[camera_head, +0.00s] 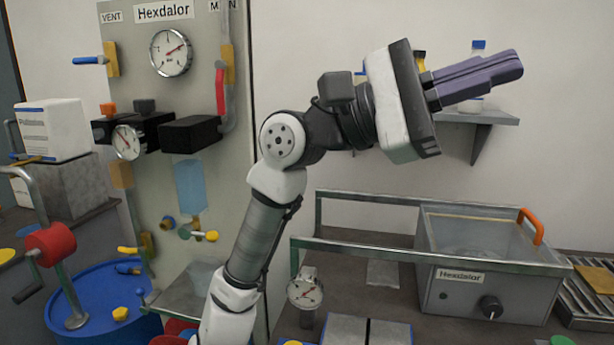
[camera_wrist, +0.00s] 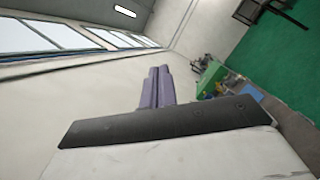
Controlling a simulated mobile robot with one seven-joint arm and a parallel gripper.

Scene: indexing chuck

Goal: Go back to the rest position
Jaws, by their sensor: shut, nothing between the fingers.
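My gripper (camera_head: 515,65) is at the upper right of the head view, raised above the bench and pointing right. Its two purple fingers lie together, shut with nothing between them. The fingers also show in the wrist view (camera_wrist: 159,80), side by side against the pale wall. My arm rises from the bottom middle of the head view and bends to the right at the elbow. No indexing chuck can be made out in either view.
A panel (camera_head: 237,130) with gauges and valves stands left of my arm. A grey Hexdalor basin (camera_head: 462,277) with an orange handle sits on the bench below my gripper. A wall shelf (camera_head: 495,118) with bottles is behind the fingers. A blue drum (camera_head: 95,290) stands lower left.

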